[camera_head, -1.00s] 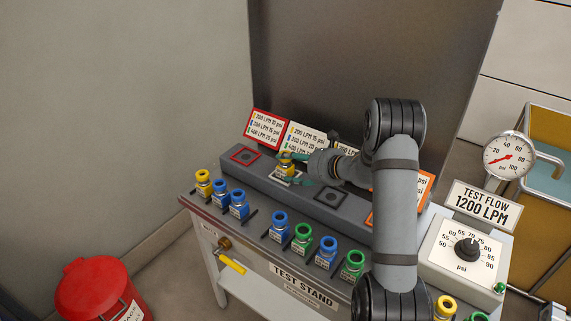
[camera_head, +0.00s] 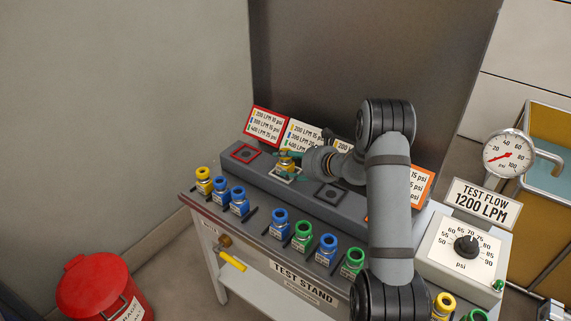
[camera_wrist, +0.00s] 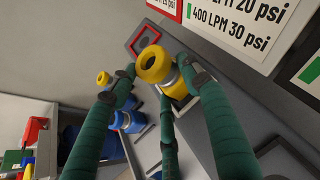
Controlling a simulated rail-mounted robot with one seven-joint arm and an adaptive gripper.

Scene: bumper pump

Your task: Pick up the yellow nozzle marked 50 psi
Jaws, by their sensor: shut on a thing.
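A yellow nozzle (camera_head: 287,154) stands upright at the white-framed square on the raised grey ledge; it also shows in the wrist view (camera_wrist: 156,64). Its marking cannot be read in either view. My gripper (camera_wrist: 160,82) is shut on this nozzle, with its green fingers around the body just below the yellow top. In the head view my gripper (camera_head: 288,163) reaches it from the right, low over the ledge. The nozzle's base is partly hidden by the fingers. Another yellow nozzle (camera_head: 204,176) stands at the left end of the front row, and one more (camera_head: 444,304) at the lower right.
Blue nozzles (camera_head: 239,202) and green nozzles (camera_head: 302,238) stand along the front of the test stand. An empty red-framed square (camera_head: 244,154) lies left of the held nozzle. Sign boards (camera_head: 266,126) stand close behind. A dial box (camera_head: 465,245) is at right.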

